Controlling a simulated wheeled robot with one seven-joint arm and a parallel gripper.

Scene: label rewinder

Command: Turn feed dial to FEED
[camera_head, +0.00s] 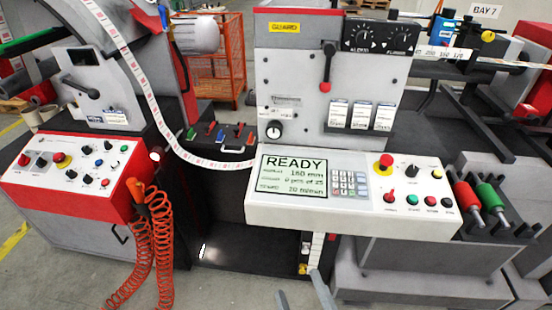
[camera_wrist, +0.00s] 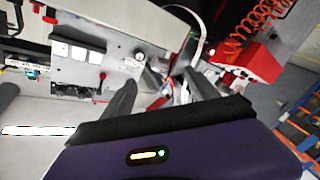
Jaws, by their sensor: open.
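What seems to be the same dial shows in the tilted wrist view (camera_wrist: 140,57), beyond my fingers. My gripper (camera_head: 302,297) shows only as two grey fingertips at the bottom edge of the head view, well below and apart from the dial. In the wrist view my gripper (camera_wrist: 160,92) has two dark fingers spread apart with nothing between them.
A console (camera_head: 352,212) with a READY screen, keypad and buttons juts out below the dial. A red-knobbed lever (camera_head: 326,75) stands right of the dial. A label web (camera_head: 160,110) curves past on the left. An orange coiled hose (camera_head: 150,245) hangs left of open floor.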

